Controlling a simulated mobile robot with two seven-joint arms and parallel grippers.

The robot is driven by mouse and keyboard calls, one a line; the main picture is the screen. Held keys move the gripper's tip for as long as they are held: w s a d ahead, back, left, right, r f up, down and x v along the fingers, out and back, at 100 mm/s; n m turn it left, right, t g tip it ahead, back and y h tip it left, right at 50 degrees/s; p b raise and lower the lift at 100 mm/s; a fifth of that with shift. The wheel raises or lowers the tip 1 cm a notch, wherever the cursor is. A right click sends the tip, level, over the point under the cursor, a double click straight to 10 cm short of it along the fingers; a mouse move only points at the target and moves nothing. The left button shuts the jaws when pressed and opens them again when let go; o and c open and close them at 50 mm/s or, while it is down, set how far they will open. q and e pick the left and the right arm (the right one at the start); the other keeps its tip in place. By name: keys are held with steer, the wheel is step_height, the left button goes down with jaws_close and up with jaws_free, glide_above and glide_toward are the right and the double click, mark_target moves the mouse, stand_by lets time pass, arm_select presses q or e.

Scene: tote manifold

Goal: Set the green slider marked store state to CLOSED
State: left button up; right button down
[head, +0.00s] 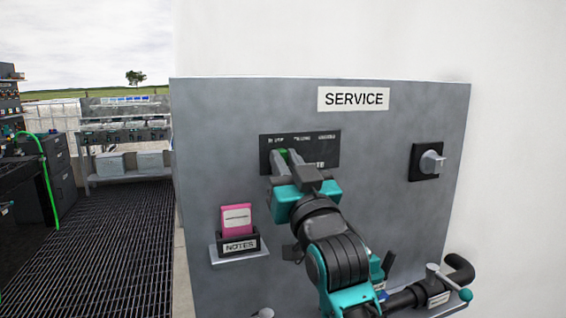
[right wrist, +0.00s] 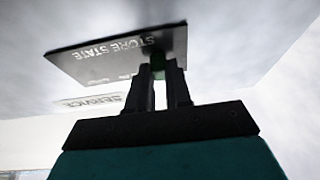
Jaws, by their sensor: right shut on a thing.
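The green slider (head: 284,153) sits on a dark plate (head: 328,148) on the grey service panel, towards the plate's left part in the head view. My right gripper (head: 284,160) is shut on the slider, with a finger on either side of it. In the right wrist view the green slider (right wrist: 158,66) shows between the two dark fingertips, and the plate (right wrist: 100,62) reads STORE STATE. In the head view the gripper hides part of the plate's lettering, and the position words along its top are too small to read surely. My left gripper is not in view.
Below the plate, a holder marked NOTES (head: 238,244) with a pink card juts out at the lower left. A rotary knob (head: 431,162) is on the right. A pipe with a valve handle (head: 448,282) stands out at the lower right.

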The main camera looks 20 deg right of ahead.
steer(key=d+p, duration=0.1)
steer(key=d, duration=0.4)
steer(key=d+p, duration=0.1)
steer(key=d, duration=0.4)
steer(key=shift+w+p, duration=0.2)
steer(key=shift+p, duration=0.2)
steer(key=c, duration=1.5)
jaws_free()
steer(key=o, duration=0.5)
steer(key=shift+d, duration=0.1)
steer(key=shift+c, duration=0.2)
